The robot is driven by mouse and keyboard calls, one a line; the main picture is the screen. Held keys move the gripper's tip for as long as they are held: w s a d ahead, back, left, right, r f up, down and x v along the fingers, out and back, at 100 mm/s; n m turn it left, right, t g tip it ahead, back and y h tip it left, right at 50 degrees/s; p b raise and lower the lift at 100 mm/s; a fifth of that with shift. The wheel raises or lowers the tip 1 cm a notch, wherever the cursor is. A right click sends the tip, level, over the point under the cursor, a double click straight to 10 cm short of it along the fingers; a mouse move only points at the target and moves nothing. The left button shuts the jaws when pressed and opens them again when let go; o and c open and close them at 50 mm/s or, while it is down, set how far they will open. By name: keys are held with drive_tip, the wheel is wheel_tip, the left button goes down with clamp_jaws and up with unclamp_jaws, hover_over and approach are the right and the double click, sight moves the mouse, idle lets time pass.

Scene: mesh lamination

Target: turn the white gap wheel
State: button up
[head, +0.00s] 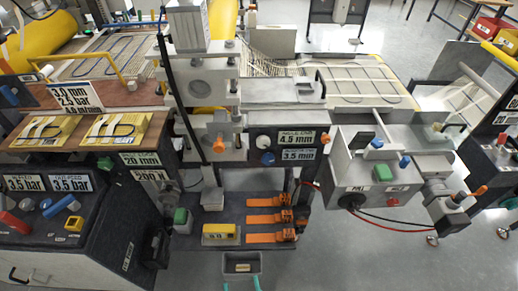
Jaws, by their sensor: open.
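The white gap wheel (263,142) is a small round white knob on the dark front panel of the machine, near the middle of the view. It sits left of a label plate (296,137) reading 4.5 mm. A blue knob (267,158) is just below it, beside a plate (298,154) reading 3.5 mm. Any mark that tells how far the wheel is turned is too small to make out. I cannot make out my gripper in this view, and nothing is seen touching the wheel.
Below is a dark shelf (222,219) with a yellow box (220,233) and orange clamps (268,218). A grey box (372,178) with knobs juts out at right. Grey floor (340,262) is clear at lower right.

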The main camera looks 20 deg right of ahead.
drive_tip(key=w+d+r+h, duration=0.1)
drive_tip(key=w+d+r, duration=0.15)
drive_tip(key=w, duration=0.45)
drive_tip(key=w+d+r+h, duration=0.1)
drive_tip(key=w+d, duration=0.3)
drive_tip(key=w, duration=0.4)
drive_tip(key=t+h, duration=0.1)
drive_tip(key=h, duration=0.1)
approach(263, 145)
drive_tip(key=shift+m, duration=0.3)
drive_tip(key=x, duration=0.8)
drive_tip(key=shift+w+d, duration=0.1)
drive_tip(key=shift+c, duration=0.3)
drive_tip(key=c, duration=1)
